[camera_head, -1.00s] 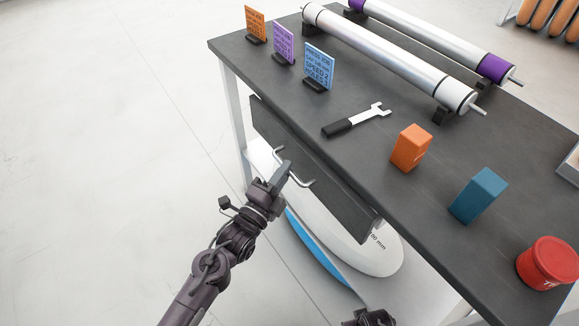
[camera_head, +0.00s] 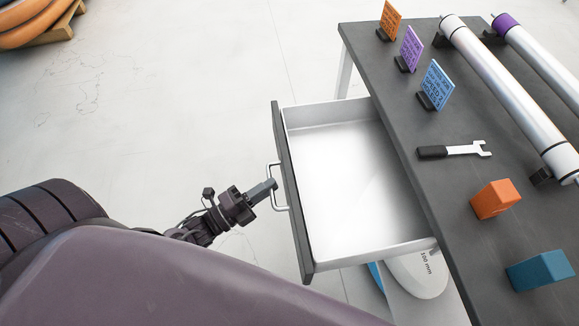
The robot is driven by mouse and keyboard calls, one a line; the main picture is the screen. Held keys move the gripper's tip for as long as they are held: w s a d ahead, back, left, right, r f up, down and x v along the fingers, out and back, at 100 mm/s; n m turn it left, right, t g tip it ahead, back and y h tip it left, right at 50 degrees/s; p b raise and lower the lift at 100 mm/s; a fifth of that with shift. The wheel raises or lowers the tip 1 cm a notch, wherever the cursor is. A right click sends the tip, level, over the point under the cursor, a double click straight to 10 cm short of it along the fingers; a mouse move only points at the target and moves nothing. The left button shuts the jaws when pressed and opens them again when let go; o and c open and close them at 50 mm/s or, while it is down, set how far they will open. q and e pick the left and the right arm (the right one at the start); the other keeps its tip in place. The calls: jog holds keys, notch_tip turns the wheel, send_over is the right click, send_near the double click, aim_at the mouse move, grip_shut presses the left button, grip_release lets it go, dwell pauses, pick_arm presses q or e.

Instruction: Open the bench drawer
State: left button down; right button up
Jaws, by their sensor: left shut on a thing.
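The bench drawer (camera_head: 350,180) is pulled well out from under the dark bench top (camera_head: 400,100). Its white inside shows and looks empty. Its dark front panel (camera_head: 292,195) carries a thin metal bar handle (camera_head: 283,208). My left gripper (camera_head: 267,189) is shut on the handle, left of the drawer front. My left arm comes in from the left, and a large near link of it covers the lower left. My right gripper is not in view.
On the bench are orange (camera_head: 391,19), purple (camera_head: 410,48) and blue (camera_head: 437,85) cards in stands, a wrench (camera_head: 455,151), an orange block (camera_head: 495,199), a teal block (camera_head: 540,271) and long rollers (camera_head: 505,85).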

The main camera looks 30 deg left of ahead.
pick_arm(q)
jog(key=shift+s+a, duration=0.45)
jog(key=shift+a, duration=0.15)
jog(key=c, duration=1.5)
grip_release()
jog(key=v, duration=0.7)
jog(key=shift+s+a, duration=0.2)
jog(key=shift+s, duration=0.15)
jog(key=shift+f, duration=0.15)
